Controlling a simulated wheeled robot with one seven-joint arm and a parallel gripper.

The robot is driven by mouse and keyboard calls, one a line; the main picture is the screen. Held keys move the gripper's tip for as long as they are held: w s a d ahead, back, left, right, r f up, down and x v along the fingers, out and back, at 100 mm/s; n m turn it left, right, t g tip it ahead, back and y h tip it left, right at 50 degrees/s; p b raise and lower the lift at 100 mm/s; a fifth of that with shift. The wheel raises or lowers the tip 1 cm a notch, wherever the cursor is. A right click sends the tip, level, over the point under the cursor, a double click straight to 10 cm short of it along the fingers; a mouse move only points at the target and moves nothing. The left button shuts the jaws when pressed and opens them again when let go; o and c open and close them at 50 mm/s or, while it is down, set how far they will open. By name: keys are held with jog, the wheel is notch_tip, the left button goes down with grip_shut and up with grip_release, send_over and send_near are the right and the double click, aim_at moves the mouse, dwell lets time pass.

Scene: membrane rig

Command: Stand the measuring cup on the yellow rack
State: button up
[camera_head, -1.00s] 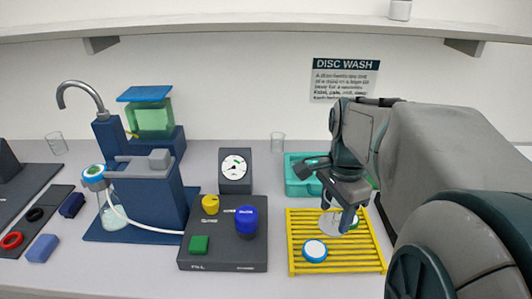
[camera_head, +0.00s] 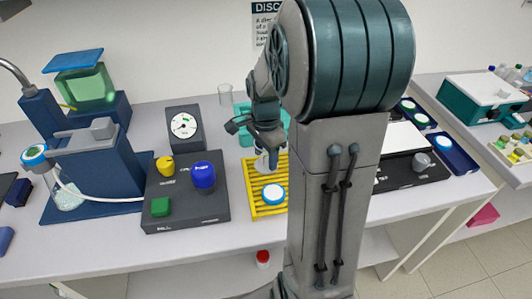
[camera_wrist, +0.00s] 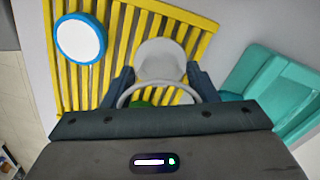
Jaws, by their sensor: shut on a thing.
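The measuring cup (camera_wrist: 160,62) is pale and translucent and sits between the two fingers of my gripper (camera_wrist: 160,84) in the wrist view. My gripper is shut on it. In the head view my gripper (camera_head: 266,150) is over the back part of the yellow rack (camera_head: 256,210), with the cup (camera_head: 262,164) partly hidden below it. The rack's slats (camera_wrist: 120,60) show around the cup in the wrist view. I cannot tell whether the cup touches the slats.
A blue-and-white round lid (camera_head: 273,194) lies on the rack, and something green (camera_wrist: 145,103) shows near the cup. A teal tray (camera_head: 245,112) is behind the rack. A dark control box (camera_head: 187,209) stands left.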

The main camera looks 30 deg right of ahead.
jog(key=shift+f, duration=0.25)
jog(key=shift+f, duration=0.2)
jog(key=o, duration=1)
jog(key=shift+c, duration=0.2)
jog(key=shift+r, duration=0.1)
notch_tip(320, 180, up, 11)
jog(key=s+a+f+n+t, duration=0.2)
jog(key=s+a+n+t, duration=0.1)
jog(key=s+a+n, duration=0.8)
jog(key=s+n, duration=0.2)
jog(key=n, duration=0.3)
jog(key=shift+s+f+n, duration=0.25)
jog(key=shift+s+n, duration=0.05)
jog(key=shift+n, duration=0.1)
